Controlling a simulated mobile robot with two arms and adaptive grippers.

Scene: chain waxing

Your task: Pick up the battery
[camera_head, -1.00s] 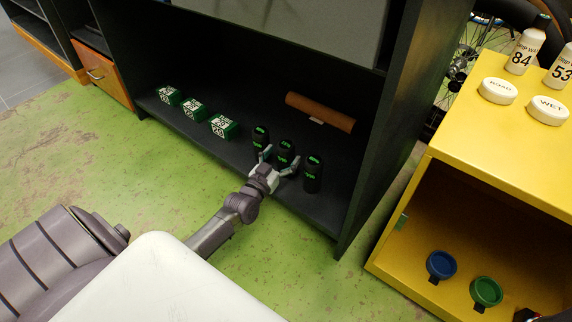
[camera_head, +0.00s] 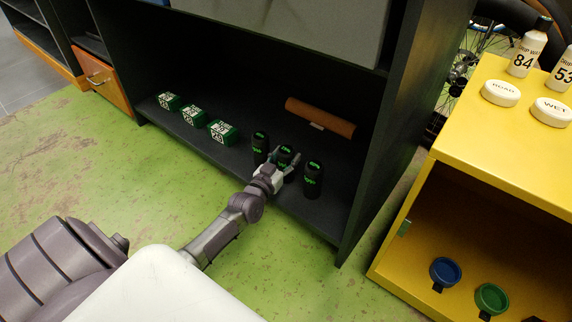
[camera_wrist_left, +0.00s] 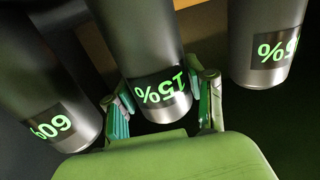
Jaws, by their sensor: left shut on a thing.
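Three black cylindrical batteries with green percentage displays stand upright in a row on the dark shelf. They are the left battery (camera_head: 260,146), the middle battery (camera_head: 285,152) and the right battery (camera_head: 312,182). My left gripper (camera_head: 281,162) is shut on the middle battery, low on its near side. In the left wrist view the middle battery (camera_wrist_left: 145,45) reads 15% and sits between the green-padded fingers (camera_wrist_left: 164,98). A battery reading about 60% (camera_wrist_left: 40,85) is on the left there, and another (camera_wrist_left: 268,25), its display partly cut off, is on the right. My right gripper is out of view.
Several green-and-white boxes (camera_head: 222,132) stand left of the batteries. A brown roll (camera_head: 320,116) lies behind them. The shelf's side wall (camera_head: 385,150) is close on the right. A yellow cabinet (camera_head: 500,165) holds blue and green round items.

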